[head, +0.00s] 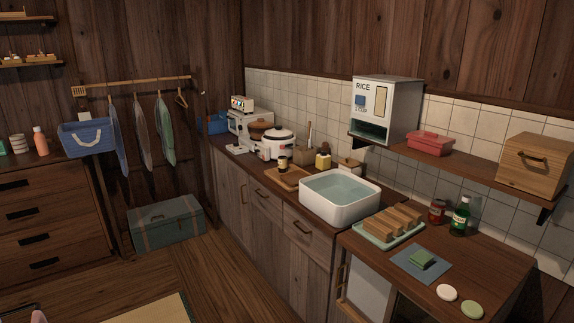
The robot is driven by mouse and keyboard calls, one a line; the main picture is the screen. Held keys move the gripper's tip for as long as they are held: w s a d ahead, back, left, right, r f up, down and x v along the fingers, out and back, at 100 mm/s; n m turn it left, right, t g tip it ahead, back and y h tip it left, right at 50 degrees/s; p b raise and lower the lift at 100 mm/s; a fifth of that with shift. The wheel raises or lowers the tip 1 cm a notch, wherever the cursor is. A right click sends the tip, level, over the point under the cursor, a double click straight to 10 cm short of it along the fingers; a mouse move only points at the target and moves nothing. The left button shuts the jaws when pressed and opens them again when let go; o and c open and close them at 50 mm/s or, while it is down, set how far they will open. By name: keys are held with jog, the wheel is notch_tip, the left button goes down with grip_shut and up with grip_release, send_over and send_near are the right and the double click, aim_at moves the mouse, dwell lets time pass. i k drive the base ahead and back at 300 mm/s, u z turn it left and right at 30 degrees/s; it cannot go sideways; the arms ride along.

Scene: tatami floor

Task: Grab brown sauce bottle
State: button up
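A small red-brown bottle or jar (437,211) stands upright on the right wooden counter, against the tiled wall, just left of a green bottle (461,216). I cannot tell for sure which of these is the brown sauce bottle.
A white water-filled basin (339,206) and a tray with wooden-looking blocks (372,238) stand near the counter's middle. A shelf (460,168) with a rice dispenser (384,108) hangs above the bottles. Two round discs (447,292) lie at the counter's front. Wooden floor (222,270) is open at left.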

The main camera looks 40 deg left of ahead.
aim_at(282, 157)
jog(key=u, duration=1.65)
jog(key=k, duration=0.65)
jog(key=u, duration=0.45)
jog(key=i, duration=1.15)
jog(key=u, duration=0.55)
jog(key=i, duration=3.2)
jog(key=z, duration=0.95)
jog(key=i, duration=1)
jog(key=z, duration=1.65)
jog(key=i, duration=0.75)
jog(key=z, duration=0.45)
